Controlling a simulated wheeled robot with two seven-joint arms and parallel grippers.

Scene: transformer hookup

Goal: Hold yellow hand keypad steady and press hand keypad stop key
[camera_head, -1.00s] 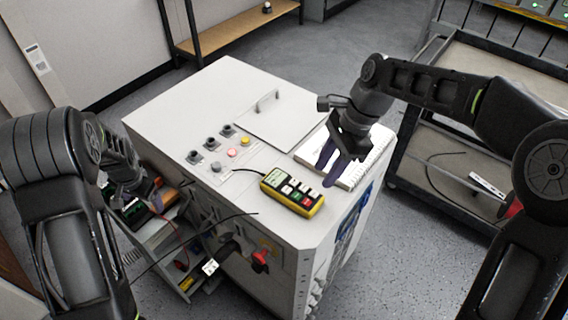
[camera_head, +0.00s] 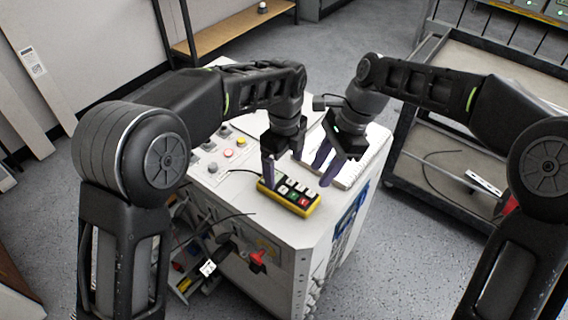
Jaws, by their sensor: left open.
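The yellow hand keypad (camera_head: 307,209) lies on the white cabinet top near its front edge. Its dark face carries several white keys, a green key and a red key (camera_head: 304,202). My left gripper (camera_head: 282,171) is open just above the keypad's left end and hides that end, display included. One of its fingers comes down close to the keypad's left edge; I cannot tell whether it touches. My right gripper (camera_head: 328,170) hangs with its purple fingers just behind and right of the keypad, apart from it. Its finger gap is unclear.
A dark-framed cart (camera_head: 440,193) stands to the right. My two grippers are close together.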

